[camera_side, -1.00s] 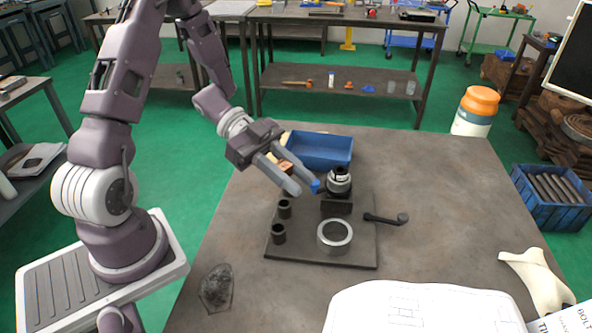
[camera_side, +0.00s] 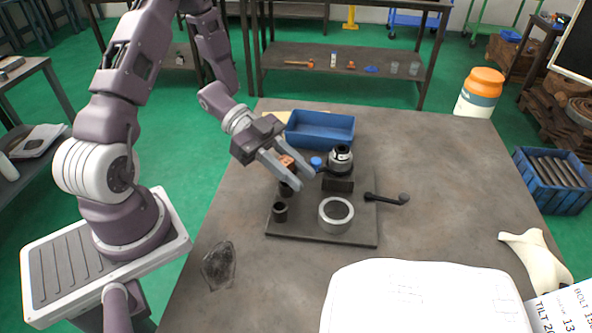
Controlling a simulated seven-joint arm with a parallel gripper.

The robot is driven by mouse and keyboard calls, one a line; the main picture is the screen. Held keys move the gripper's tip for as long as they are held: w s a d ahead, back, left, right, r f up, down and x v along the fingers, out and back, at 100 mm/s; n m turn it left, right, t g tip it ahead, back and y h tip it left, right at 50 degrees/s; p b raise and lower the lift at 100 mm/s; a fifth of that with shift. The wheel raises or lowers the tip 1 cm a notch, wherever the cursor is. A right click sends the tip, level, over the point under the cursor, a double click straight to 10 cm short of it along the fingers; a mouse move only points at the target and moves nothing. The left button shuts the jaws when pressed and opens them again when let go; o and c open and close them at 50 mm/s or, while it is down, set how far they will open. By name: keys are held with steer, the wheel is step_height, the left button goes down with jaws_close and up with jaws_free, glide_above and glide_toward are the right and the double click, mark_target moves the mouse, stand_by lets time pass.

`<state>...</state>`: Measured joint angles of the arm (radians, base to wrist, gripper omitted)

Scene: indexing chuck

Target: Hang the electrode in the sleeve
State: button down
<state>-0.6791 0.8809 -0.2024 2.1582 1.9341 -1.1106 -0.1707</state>
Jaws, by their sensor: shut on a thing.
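My gripper (camera_side: 303,182) reaches over the left part of the dark plate, its two grey fingers slanting down to the right. It is shut on a copper-coloured block, which I take as the electrode (camera_side: 288,162); the fingers hide part of it. Two short black sleeves stand at the plate's left. The far sleeve (camera_side: 286,189) is directly below the block and partly hidden by a finger; I cannot tell whether they touch. The near sleeve (camera_side: 280,212) is clear. Which sleeve is meant is not shown.
A black chuck-like fixture (camera_side: 341,160) stands right of the fingers, with a blue knob (camera_side: 316,163) close by. A grey ring (camera_side: 336,214) and a black-handled lever (camera_side: 387,198) are on or beside the plate (camera_side: 310,241). A blue tray (camera_side: 320,128) lies behind.

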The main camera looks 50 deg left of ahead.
steer(key=shift+f, duration=1.65)
steer(key=c, duration=1.1)
jaws_free()
steer(key=v, duration=0.7)
